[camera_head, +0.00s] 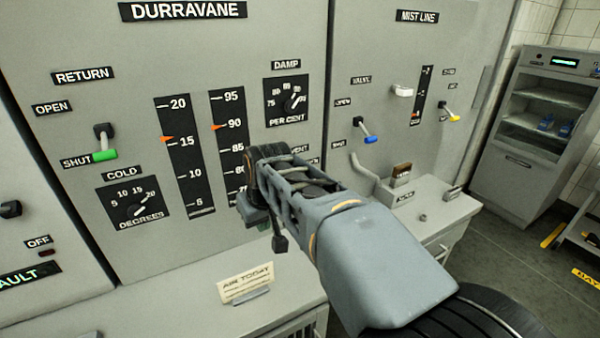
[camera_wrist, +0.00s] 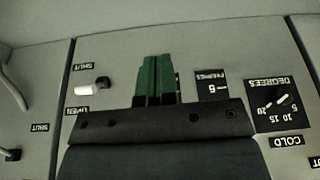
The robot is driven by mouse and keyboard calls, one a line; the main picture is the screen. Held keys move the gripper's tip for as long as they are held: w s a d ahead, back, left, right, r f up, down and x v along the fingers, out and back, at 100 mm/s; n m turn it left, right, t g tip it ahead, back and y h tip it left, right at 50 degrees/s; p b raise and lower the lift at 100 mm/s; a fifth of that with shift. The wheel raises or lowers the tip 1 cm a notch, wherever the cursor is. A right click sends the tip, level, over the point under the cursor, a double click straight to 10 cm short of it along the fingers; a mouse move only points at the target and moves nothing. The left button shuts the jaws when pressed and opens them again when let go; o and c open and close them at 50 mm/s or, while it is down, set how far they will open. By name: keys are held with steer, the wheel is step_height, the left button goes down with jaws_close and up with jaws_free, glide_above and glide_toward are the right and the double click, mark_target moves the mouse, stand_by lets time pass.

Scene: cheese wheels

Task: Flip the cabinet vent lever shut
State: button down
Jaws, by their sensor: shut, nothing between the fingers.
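The vent lever shows in the wrist view as a white-tipped handle (camera_wrist: 85,91) on a dark pivot, left of my fingers. The wrist picture is upside down. A SHUT label (camera_wrist: 83,67) is above the handle in that picture and another label (camera_wrist: 83,111) is below it. The white handle points left and slightly toward that lower label. In the head view my arm hides the lever; only part of a VENT label (camera_head: 300,149) shows. My gripper (camera_wrist: 157,76) has its green fingers together, empty, apart from the lever as seen in the wrist view.
The green RETURN lever (camera_head: 105,155) is at left. The blue VALVE lever (camera_head: 370,139) and yellow lever (camera_head: 453,118) are on the right panel, near a bent pipe (camera_head: 368,172). A ledge holds an AIR TODAY card (camera_head: 246,282). Dials and gauges flank my arm.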

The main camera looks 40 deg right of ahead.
steer(key=w+d+r+p, duration=0.1)
steer(key=w+d+r, duration=0.2)
steer(key=d, duration=0.3)
steer(key=w+d+r+p, duration=0.1)
steer(key=w+d+r, duration=0.2)
steer(key=d+r, duration=0.2)
steer(key=w+d+r+m+p, duration=0.1)
steer(key=w+d+r, duration=0.2)
steer(key=d, duration=0.3)
steer(key=shift+d+r, duration=0.4)
steer(key=shift+r, duration=0.25)
steer(key=x, duration=1)
steer(key=shift+s+p, duration=0.1)
steer(key=shift+p, duration=0.2)
steer(key=shift+s+f, duration=0.2)
steer(key=shift+f, duration=0.25)
steer(key=shift+s+f, duration=0.2)
steer(key=shift+f, duration=0.25)
steer(key=shift+s+f, duration=0.2)
steer(key=shift+f, duration=0.25)
steer(key=shift+s+f, duration=0.25)
steer(key=shift+f, duration=0.2)
